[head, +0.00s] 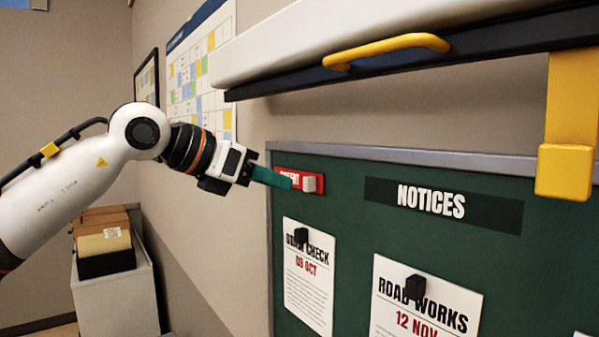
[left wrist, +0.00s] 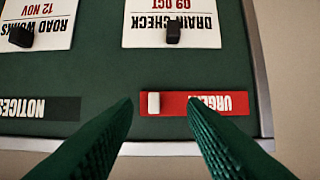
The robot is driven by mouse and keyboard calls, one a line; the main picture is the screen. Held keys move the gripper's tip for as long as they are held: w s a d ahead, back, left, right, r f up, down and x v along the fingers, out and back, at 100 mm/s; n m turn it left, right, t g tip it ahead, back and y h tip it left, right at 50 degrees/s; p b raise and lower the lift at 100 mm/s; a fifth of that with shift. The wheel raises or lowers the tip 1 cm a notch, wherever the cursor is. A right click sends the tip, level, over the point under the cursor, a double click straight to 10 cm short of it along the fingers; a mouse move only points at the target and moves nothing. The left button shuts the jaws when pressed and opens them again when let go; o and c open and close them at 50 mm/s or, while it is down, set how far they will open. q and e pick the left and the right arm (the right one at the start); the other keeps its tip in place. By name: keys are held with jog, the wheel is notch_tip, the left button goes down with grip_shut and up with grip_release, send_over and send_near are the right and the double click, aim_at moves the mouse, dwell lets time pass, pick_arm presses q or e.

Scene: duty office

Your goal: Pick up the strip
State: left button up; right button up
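The strip is a red bar marked URGENT (head: 292,180) with a white block (head: 309,183) on it, flat on the upper left of the green notice board (head: 345,200). In the left wrist view the strip (left wrist: 205,102) appears upside down, with its white block (left wrist: 153,103) between my fingertips in the picture. My left gripper (head: 285,183) reaches in from the left with green fingers spread apart. It is open and empty, its tips close to the white block and apparently just short of it. In the head view its fingers hide part of the lettering. My right gripper is not in view.
A NOTICES label (head: 440,204) is right of the strip. DRAIN CHECK (head: 308,280) and ROAD WORKS (head: 425,305) sheets hang below under black magnets. A white overhead panel (head: 300,45) with a yellow handle (head: 390,47) juts above the board. A cabinet with folders (head: 115,295) stands lower left.

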aim_at(305, 185)
pick_arm(q)
jog(key=w+d+p, duration=0.1)
jog(key=d+p, duration=0.1)
jog(key=d, duration=0.1)
jog(key=w+d+f+p, duration=0.1)
jog(key=shift+w+d+p, duration=0.3)
jog(key=shift+d, duration=0.05)
jog(key=shift+w+d, duration=0.1)
jog(key=shift+f, duration=0.1)
grip_shut()
